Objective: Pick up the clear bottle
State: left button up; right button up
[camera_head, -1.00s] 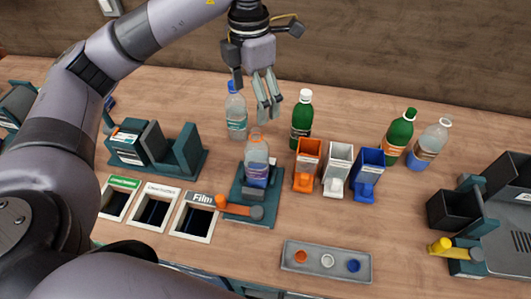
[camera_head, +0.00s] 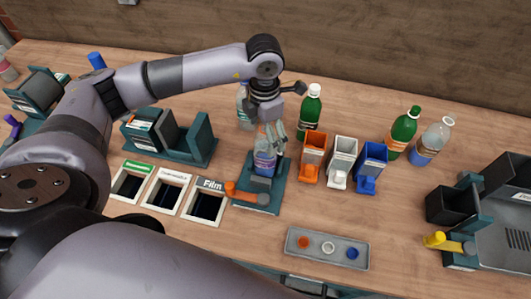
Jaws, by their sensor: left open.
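A clear bottle (camera_head: 264,160) with a blue-purple label stands upright on a teal stand (camera_head: 263,197). My left gripper (camera_head: 275,132) is open, pointing down at its top. The fingers overlap the bottle's neck in the picture; I cannot tell whether they touch it. A second clear bottle (camera_head: 243,113) stands behind and is partly hidden by my left arm. A third clear bottle (camera_head: 432,142) with a blue and orange label stands at the right. My right gripper does not show.
Green bottles stand behind (camera_head: 311,108) and at the right (camera_head: 402,133). Orange (camera_head: 312,157), white (camera_head: 341,162) and blue (camera_head: 371,168) bins stand close to the stand's right. An orange lever (camera_head: 240,193) and the Film opening (camera_head: 205,204) lie in front. A grey tray (camera_head: 327,249) is nearer.

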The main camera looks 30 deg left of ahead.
pick_arm(q)
jog(key=f, duration=0.2)
jog(key=f+p, duration=0.1)
jog(key=shift+w+f, duration=0.15)
jog(key=shift+w, duration=0.1)
jog(key=shift+c, duration=0.2)
jog(key=c, duration=1.7)
